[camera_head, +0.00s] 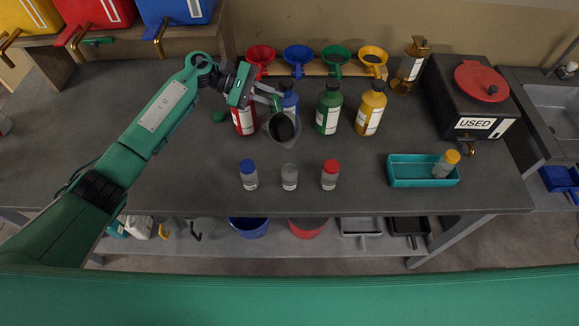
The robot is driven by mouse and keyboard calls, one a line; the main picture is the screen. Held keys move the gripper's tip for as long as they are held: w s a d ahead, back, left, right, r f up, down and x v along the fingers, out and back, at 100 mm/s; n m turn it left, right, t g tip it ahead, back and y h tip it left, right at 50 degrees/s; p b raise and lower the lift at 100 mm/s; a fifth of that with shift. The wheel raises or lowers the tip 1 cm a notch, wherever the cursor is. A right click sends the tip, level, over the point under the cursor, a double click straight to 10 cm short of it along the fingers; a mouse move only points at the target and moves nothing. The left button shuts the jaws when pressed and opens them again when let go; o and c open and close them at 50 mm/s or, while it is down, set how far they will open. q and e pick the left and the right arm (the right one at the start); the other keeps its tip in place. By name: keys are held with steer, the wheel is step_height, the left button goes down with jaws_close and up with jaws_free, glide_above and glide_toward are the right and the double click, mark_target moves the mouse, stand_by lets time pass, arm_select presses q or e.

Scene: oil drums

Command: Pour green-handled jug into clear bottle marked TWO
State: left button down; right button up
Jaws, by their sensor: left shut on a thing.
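My left gripper (272,100) is shut on the jug (284,140), at the jug's back side. The jug is grey and see-through with a dark inside. Its handle is mostly hidden by the gripper, and I cannot tell how far it is tilted. Three small clear bottles stand in a row in front of it: one with a blue cap (248,175), a middle one with no coloured cap (289,177), and one with a red cap (329,175). The jug is behind the middle bottle and apart from it. Their labels are too small to read. My right gripper is not in view.
Coloured funnels sit in a rack behind. A teal tray (407,172) holds a yellow-capped bottle (446,164). A black USED box (450,105) stands right. The bench's front left is clear.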

mark_target(273, 109)
arm_select(q)
steer(key=shift+s+d+f+m+t+y, duration=0.15)
steer(key=shift+f+m, duration=0.1)
steer(key=shift+f, duration=0.3)
steer(key=shift+s+f+m+t+y, duration=0.1)
steer(key=shift+s+f+m+t, duration=0.1)
steer(key=shift+f, duration=0.4)
steer(key=shift+s+d+f+m+t+y, duration=0.15)
steer(key=shift+f+m, duration=0.1)
steer(key=shift+f, duration=0.3)
stand_by(2.5)
steer(key=shift+s+r, duration=0.15)
steer(key=shift+r, duration=0.2)
stand_by(3.4)
